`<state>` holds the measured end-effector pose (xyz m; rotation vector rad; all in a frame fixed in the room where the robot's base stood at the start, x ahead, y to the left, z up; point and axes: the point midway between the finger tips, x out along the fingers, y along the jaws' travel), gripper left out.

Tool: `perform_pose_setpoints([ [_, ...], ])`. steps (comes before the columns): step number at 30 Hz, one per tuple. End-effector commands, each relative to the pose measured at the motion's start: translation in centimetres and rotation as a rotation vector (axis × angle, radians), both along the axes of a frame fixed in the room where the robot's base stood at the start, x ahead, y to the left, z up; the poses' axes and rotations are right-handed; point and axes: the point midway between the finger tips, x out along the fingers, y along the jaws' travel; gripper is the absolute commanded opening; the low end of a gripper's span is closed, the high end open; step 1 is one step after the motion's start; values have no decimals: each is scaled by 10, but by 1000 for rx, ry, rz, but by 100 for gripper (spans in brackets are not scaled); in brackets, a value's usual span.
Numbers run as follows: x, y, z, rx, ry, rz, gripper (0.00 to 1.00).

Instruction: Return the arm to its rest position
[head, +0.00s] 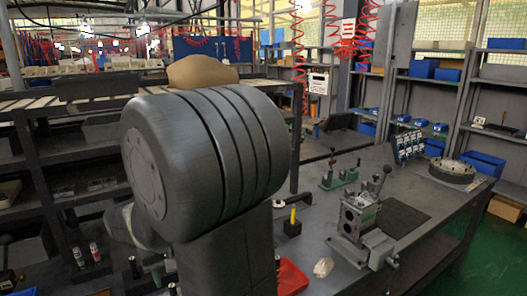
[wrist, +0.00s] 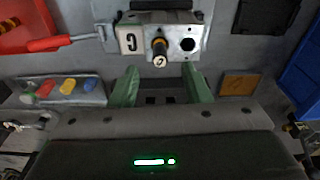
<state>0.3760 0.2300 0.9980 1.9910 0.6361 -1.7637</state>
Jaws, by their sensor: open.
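My gripper (wrist: 160,90) shows in the wrist view with its two green fingers spread apart and nothing between the tips. A grey metal valve block (wrist: 127,41) lies just beyond the fingertips, with a dark round hole on its right. A black and yellow cylindrical part (wrist: 159,51) sits at the block's middle, in line with the gap between the fingers. I cannot tell the exact distance to it. In the head view my large dark arm joint fills the centre and hides part of the bench. My gripper does not show there.
In the head view a metal fixture with levers (head: 355,214) stands on the grey bench (head: 325,178). A red tray (head: 292,278), a yellow-topped peg (head: 292,222) and a round flanged disc (head: 452,170) are also on it. In the wrist view a blue bin (wrist: 303,65) is at right.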

Motion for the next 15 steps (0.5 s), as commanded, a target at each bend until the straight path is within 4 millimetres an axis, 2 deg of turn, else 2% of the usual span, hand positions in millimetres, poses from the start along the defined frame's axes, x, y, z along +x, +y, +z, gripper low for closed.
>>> perform_pose_setpoints([
  [3,2,1,-25,-4,3,0,43],
  [9,5,3,-56,-3,2,0,43],
  [13,6,4,-67,-1,1,0,43],
  [15,7,5,-60,1,-2,0,43],
])
